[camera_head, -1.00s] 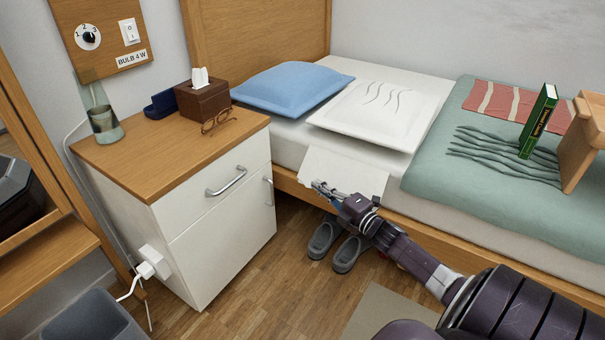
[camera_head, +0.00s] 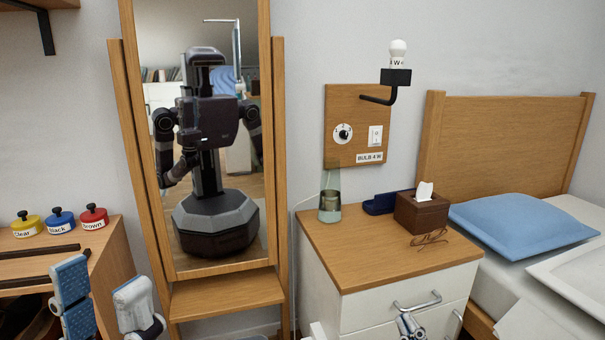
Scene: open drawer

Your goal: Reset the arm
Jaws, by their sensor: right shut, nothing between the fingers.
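My right gripper (camera_head: 408,325) shows at the bottom edge, its fingers shut and empty. It appears just below the metal handle (camera_head: 418,303) of the white nightstand's drawer (camera_head: 366,314). I cannot tell whether it touches the drawer front; the rest of that arm is below the picture. The drawer looks closed.
A mirror (camera_head: 240,120) reflects me. The bed's blue pillow (camera_head: 525,224) is right; polish tins (camera_head: 60,221) are left.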

